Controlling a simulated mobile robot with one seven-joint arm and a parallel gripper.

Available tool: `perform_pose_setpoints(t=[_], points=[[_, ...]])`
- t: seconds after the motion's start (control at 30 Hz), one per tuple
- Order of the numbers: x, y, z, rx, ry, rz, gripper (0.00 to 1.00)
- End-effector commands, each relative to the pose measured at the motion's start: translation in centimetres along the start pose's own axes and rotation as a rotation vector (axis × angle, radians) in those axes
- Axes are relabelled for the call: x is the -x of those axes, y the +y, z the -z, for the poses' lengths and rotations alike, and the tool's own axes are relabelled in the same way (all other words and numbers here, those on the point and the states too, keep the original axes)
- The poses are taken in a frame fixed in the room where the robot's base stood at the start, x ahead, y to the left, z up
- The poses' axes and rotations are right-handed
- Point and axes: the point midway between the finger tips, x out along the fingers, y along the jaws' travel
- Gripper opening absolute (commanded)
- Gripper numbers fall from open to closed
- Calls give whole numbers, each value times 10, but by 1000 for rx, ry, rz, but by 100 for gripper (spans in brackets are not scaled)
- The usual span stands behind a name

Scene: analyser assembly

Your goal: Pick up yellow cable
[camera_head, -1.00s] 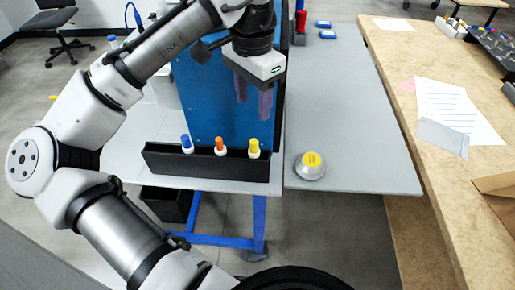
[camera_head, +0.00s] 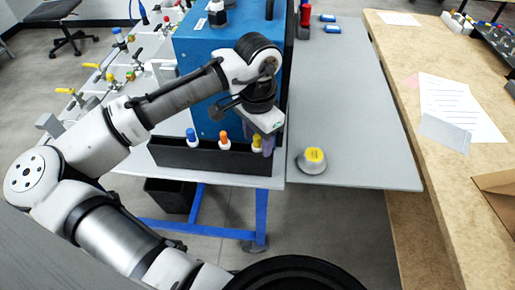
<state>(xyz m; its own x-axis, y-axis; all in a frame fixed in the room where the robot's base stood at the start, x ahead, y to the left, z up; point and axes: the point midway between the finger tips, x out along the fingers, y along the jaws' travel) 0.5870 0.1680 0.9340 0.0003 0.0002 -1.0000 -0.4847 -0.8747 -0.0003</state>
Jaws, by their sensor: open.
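The yellow cable end (camera_head: 257,141), a yellow cap on a white body, stands upright in the right part of a black trough (camera_head: 176,157). An orange one (camera_head: 224,138) and a blue one (camera_head: 192,136) stand to its left in the same trough. My gripper (camera_head: 262,144) points down right at the yellow one, with its fingers beside or around it. The fingers are open, and part of the yellow cable is hidden by them. I cannot tell whether they touch it.
A blue analyser box (camera_head: 200,65) stands right behind the trough. A round grey piece with a yellow top (camera_head: 313,160) sits on the grey table (camera_head: 364,140) to the right. Valves with coloured handles (camera_head: 98,72) lie at the left. A wooden bench (camera_head: 400,60) is far right.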

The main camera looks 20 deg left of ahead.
Motion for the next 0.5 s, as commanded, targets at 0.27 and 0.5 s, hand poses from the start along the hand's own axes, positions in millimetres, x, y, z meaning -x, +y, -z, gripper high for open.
perform_pose_setpoints(t=[0.27,0.5], points=[[0,0,0,0,0,0,36],[0,0,0,0,0,0,4]])
